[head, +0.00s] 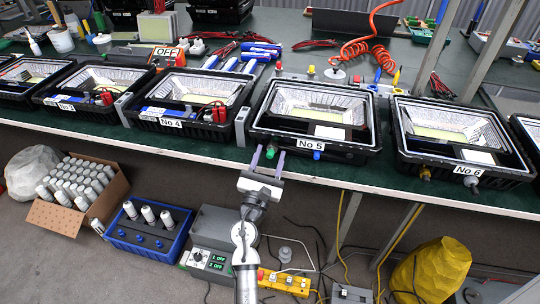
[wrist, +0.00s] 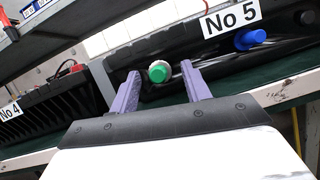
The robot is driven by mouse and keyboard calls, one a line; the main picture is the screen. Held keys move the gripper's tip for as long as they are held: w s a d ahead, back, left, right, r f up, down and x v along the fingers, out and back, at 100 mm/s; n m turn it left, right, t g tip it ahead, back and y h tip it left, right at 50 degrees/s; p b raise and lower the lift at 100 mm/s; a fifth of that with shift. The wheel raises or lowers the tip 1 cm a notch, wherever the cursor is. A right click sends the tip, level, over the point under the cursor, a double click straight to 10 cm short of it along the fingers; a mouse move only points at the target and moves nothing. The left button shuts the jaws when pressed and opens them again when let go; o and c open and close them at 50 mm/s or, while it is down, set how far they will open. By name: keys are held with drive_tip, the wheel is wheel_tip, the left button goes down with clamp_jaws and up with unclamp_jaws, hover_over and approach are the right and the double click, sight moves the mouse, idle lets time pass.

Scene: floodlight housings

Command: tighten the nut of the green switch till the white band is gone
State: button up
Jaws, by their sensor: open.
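The green switch (wrist: 157,74) sticks out of the front face of the black housing No 5 (head: 345,152). In the wrist view a pale ring shows behind its green cap, mostly along the upper edge. Whether this is the nut or the white band, I cannot tell. The green switch also shows small in the head view (head: 270,153). My gripper (wrist: 160,70) is open, with one purple finger on each side of the green switch. There is a gap on both sides and no visible contact. My gripper also shows in the head view (head: 268,154), in front of housing No 5.
A blue switch (wrist: 250,39) sits to the right on the same housing, under the No 5 label (wrist: 230,17). Housing No 4 (head: 190,130) is to the left, No 6 (head: 465,160) to the right. The table edge (head: 400,198) runs below. A blue crate (head: 150,240) stands on the floor.

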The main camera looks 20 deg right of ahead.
drive_tip(key=c, duration=1)
drive_tip(key=shift+m, duration=0.5)
drive_tip(key=m+g+h, duration=0.1)
drive_tip(key=m, duration=0.1)
drive_tip(key=m+g+b, duration=0.1)
drive_tip(key=m, duration=0.2)
drive_tip(key=shift+w+a+h, duration=0.1)
drive_tip(key=shift+a+h, duration=0.1)
drive_tip(key=shift+h, duration=0.2)
drive_tip(key=m+g, duration=0.1)
drive_tip(key=m, duration=0.1)
drive_tip(key=m+g, duration=0.1)
drive_tip(key=m, duration=0.1)
drive_tip(key=m+g, duration=0.1)
drive_tip(key=m, duration=0.2)
drive_tip(key=shift+w+a+r+h, duration=0.15)
drive_tip(key=shift+r+h, duration=0.15)
drive_tip(key=m+g, duration=0.1)
drive_tip(key=m, duration=0.3)
drive_tip(key=m+g+p, duration=0.1)
drive_tip(key=shift+r+m+g+y, duration=0.25)
drive_tip(key=shift+m+g+y, duration=0.05)
drive_tip(key=shift+m+y, duration=0.1)
drive_tip(key=shift+r+m+y+p, duration=0.1)
drive_tip(key=shift+m+y+p, duration=0.4)
drive_tip(key=shift+m, duration=1)
